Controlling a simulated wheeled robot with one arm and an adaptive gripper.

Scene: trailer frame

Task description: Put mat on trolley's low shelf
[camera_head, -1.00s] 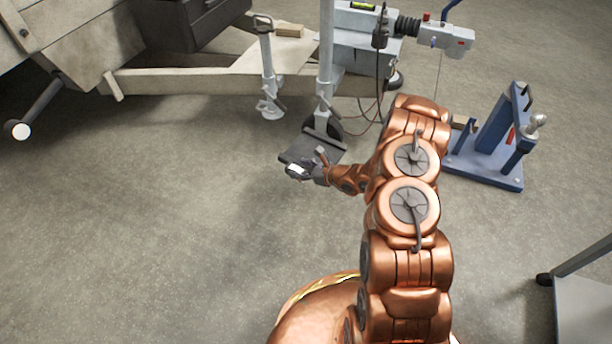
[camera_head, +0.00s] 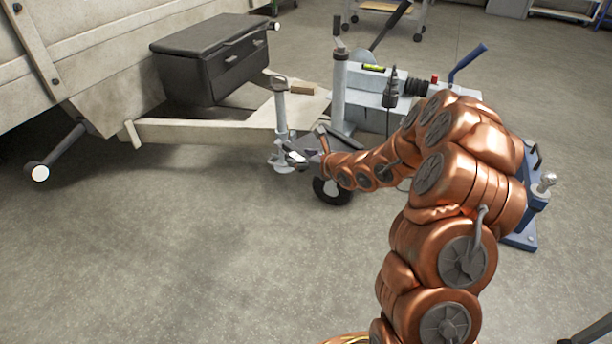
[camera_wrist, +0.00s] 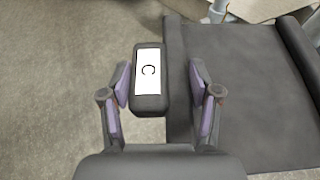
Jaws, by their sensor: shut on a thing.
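My gripper (camera_wrist: 158,88) is shut on a small black block with a white label marked "C" (camera_wrist: 150,75). The block sits at the left edge of the dark grey mat (camera_wrist: 245,95), which has raised, rolled-looking side edges. The mat fills the right half of the wrist view and appears to hang with the block. In the head view my gripper (camera_head: 292,157) is beside the trailer's front wheel; the mat is small and hard to make out there.
The trailer's drawbar (camera_head: 190,131) and black box (camera_head: 215,60) are at left. A blue stand (camera_head: 528,232) is partly behind my arm. The front-left floor is clear.

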